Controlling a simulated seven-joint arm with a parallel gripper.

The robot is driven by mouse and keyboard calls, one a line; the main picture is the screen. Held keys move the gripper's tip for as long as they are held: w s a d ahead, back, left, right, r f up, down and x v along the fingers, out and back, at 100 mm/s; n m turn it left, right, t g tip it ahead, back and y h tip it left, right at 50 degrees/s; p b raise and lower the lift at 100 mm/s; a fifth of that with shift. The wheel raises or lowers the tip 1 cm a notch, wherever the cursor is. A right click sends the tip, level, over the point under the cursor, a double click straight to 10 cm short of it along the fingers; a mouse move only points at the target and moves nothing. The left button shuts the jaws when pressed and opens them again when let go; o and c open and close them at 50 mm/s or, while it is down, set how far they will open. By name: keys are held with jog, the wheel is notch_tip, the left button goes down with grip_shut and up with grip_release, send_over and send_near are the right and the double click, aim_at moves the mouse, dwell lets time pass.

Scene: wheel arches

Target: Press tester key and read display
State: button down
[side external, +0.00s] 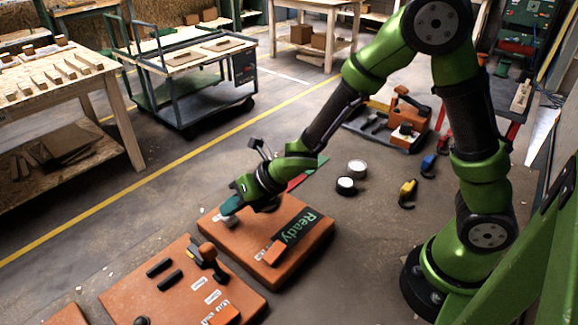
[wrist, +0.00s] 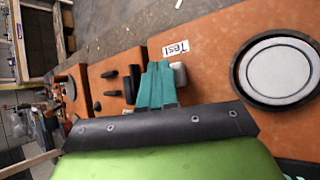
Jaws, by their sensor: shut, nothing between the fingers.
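The tester is an orange box (side external: 262,262) on the floor in the side view. Its dark display (side external: 301,227) reads "Ready" in green letters. A grey key (side external: 229,222) sits near the box's left corner; in the wrist view a grey key (wrist: 179,74) shows beside a white "Test" label (wrist: 175,48). My gripper (side external: 229,208) has its teal fingers together, pointing at the key from above. In the wrist view my gripper (wrist: 156,78) overlaps the key's edge; I cannot tell whether they touch.
A large round pale disc (wrist: 282,70) with a dark rim lies on the tester in the wrist view. Another orange board (side external: 180,285) with black handles and a lever is at front left. Two round pots (side external: 357,168) stand behind the tester.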

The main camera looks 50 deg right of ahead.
aim_at(234, 216)
jog(key=shift+f, duration=0.3)
dwell(0.5)
jog(key=shift+r, duration=0.9)
jog(key=shift+r, duration=2.5)
